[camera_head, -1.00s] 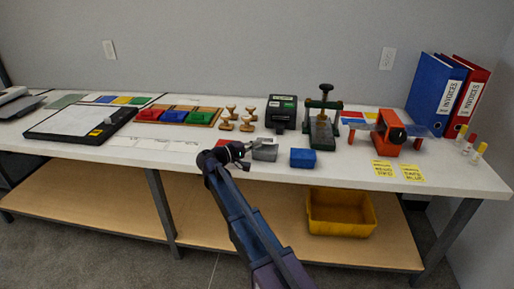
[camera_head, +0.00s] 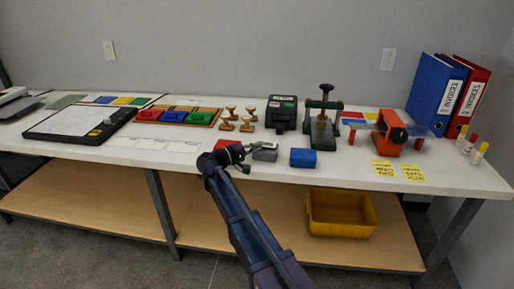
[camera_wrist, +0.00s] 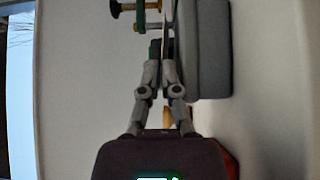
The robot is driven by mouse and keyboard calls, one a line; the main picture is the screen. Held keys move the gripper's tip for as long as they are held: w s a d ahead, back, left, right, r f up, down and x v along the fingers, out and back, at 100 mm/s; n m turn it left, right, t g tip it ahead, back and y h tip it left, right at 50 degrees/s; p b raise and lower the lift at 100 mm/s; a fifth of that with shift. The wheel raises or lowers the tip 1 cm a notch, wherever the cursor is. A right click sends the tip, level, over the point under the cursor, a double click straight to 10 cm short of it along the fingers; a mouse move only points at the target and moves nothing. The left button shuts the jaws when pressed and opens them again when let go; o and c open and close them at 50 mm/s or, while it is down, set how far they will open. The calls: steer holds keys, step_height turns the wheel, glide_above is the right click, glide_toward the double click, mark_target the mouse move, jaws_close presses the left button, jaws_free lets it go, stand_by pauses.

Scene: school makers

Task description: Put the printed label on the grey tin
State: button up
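The grey tin (camera_head: 265,153) stands near the front of the table, left of the blue tin. My gripper (camera_head: 252,149) is just left of the grey tin, low over the table. In the wrist view the grey tin (camera_wrist: 208,50) lies right beside the right finger; I cannot tell if they touch. There my gripper (camera_wrist: 165,45) has its fingers close together. A thin pale strip (camera_wrist: 169,10) shows edge-on at the fingertips; it looks like the printed label, but its face is hidden. The black label printer (camera_head: 283,112) stands behind the tin.
The blue tin (camera_head: 303,158) is close on the right, and a red tin (camera_head: 227,144) is partly hidden behind my gripper. Several wooden stamps (camera_head: 228,120) and a green press (camera_head: 322,130) stand behind. A yellow bin (camera_head: 341,232) sits on the shelf below.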

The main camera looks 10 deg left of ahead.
steer(key=o, duration=0.4)
steer(key=shift+c, duration=0.2)
steer(key=shift+r, duration=0.15)
steer(key=shift+r+p, duration=0.6)
steer(key=shift+p, duration=0.2)
steer(key=v, duration=1.2)
steer(key=shift+f, duration=0.1)
